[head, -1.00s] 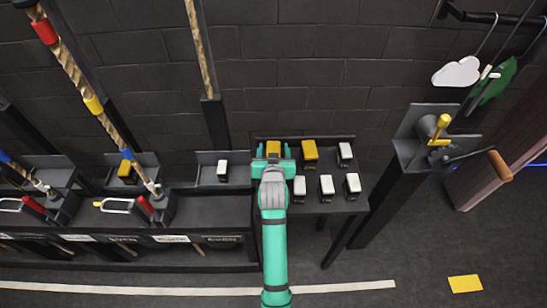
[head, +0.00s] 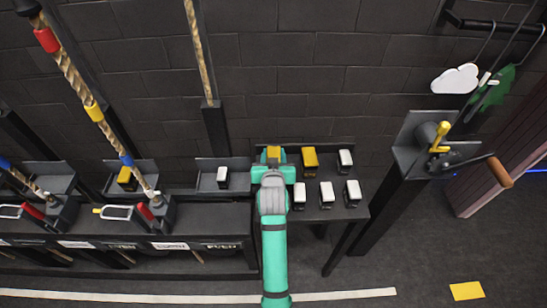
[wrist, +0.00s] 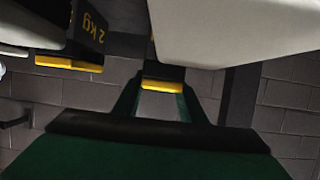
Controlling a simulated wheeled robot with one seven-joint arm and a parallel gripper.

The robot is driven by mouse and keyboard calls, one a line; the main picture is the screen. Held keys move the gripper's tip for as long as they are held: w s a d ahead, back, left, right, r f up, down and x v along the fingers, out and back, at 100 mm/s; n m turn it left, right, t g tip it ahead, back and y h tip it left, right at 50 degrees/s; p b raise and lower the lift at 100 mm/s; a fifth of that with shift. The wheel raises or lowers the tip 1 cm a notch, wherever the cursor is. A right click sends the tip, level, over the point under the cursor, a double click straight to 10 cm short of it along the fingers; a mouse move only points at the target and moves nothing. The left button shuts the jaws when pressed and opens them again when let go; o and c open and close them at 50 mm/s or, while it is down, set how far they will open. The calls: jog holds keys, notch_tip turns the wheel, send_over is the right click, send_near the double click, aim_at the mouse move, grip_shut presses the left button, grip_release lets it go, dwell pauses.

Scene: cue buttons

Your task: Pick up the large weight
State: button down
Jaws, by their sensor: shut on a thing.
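A dark weight with a yellow top (head: 273,151) stands at the back left of the small black table, between the fingers of my gripper (head: 273,160). The gripper is shut on it; my forearm hides its front part. In the wrist view the yellow edge of a dark weight (wrist: 162,84) shows between my green fingers (wrist: 160,104). A second yellow-topped weight (head: 309,157) stands just to the right, apart from the gripper. Several smaller white-topped weights (head: 326,193) stand in front and to the right. I cannot tell whether the held weight is off the table.
The black table (head: 328,211) is crowded beside my gripper. A shelf rack (head: 205,215) adjoins it on the left, with a white-topped weight (head: 223,177) in one bay. A post with a crank (head: 458,158) stands at the right. The brick wall (head: 300,90) is close behind.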

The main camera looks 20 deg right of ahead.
jog(key=s+d+r, duration=0.3)
jog(key=s+r, duration=0.9)
jog(key=s, duration=0.1)
jog(key=shift+s+d+r, duration=0.15)
jog(key=shift+s+d, duration=0.05)
jog(key=shift+s, duration=0.1)
jog(key=shift+a, duration=0.1)
